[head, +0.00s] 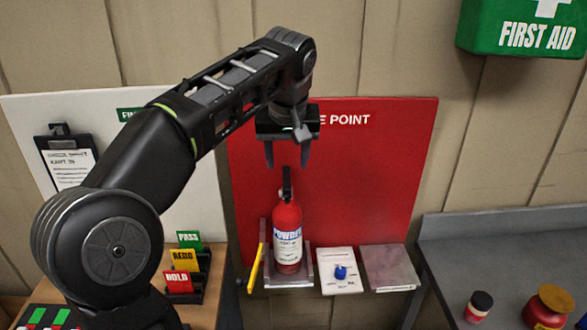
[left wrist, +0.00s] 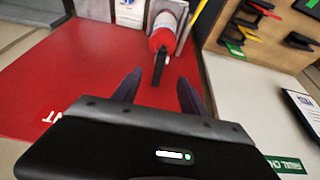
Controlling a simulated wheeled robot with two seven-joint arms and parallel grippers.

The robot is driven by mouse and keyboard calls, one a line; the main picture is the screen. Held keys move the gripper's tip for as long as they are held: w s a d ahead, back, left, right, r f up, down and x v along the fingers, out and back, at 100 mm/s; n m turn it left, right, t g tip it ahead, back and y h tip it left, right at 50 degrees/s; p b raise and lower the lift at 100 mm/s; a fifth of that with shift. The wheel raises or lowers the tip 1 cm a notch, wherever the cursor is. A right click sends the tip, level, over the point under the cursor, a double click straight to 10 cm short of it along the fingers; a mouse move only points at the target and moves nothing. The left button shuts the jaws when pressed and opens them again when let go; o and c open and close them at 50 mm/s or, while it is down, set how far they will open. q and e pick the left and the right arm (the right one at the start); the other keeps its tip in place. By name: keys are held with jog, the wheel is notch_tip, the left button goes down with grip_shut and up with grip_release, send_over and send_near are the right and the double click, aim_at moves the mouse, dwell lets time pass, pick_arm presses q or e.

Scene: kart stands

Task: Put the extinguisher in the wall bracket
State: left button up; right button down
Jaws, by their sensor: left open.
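The red extinguisher (head: 287,235) stands upright in the clear-grey wall bracket (head: 308,263) on the red fire point board. Its black handle (head: 287,185) points up. My left gripper (head: 287,155) is open and empty just above the handle, fingers pointing down and apart from it. In the left wrist view the extinguisher (left wrist: 163,38) lies beyond the open fingers of my left gripper (left wrist: 157,88), with its black top between and past the tips. My right gripper is not in view.
A yellow bar (head: 256,268) is left of the bracket. A white plate with a blue knob (head: 341,271) and a grey plate (head: 388,267) are to its right. Coloured cards (head: 180,278) stand at left. A grey bench (head: 500,240) is at right.

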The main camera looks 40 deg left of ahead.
pick_arm(q)
jog(key=w+d+f+m+h, duration=0.2)
jog(key=d+f, duration=0.4)
jog(key=f, duration=0.5)
jog(key=w+d+f+m+g+h, duration=0.1)
jog(key=w+d+f, duration=0.1)
jog(key=d+f, duration=0.65)
jog(key=w+d+f+m+h, duration=0.2)
jog(key=d+f, duration=0.2)
jog(key=f, duration=1)
jog(key=s+d+f+m+g+h, duration=0.1)
jog(key=s+d+f, duration=0.45)
jog(key=f, duration=0.25)
jog(key=s+d+f+h, duration=0.1)
jog(key=s+d+f, duration=0.45)
jog(key=f, duration=0.25)
jog(key=s+d+f, duration=0.1)
jog(key=s+f, duration=0.2)
jog(key=s, duration=0.5)
jog(key=s+d+f+g, duration=0.1)
jog(key=s+f, duration=0.3)
jog(key=s, duration=0.4)
jog(key=shift+s+d, duration=0.2)
jog(key=shift+d, duration=0.5)
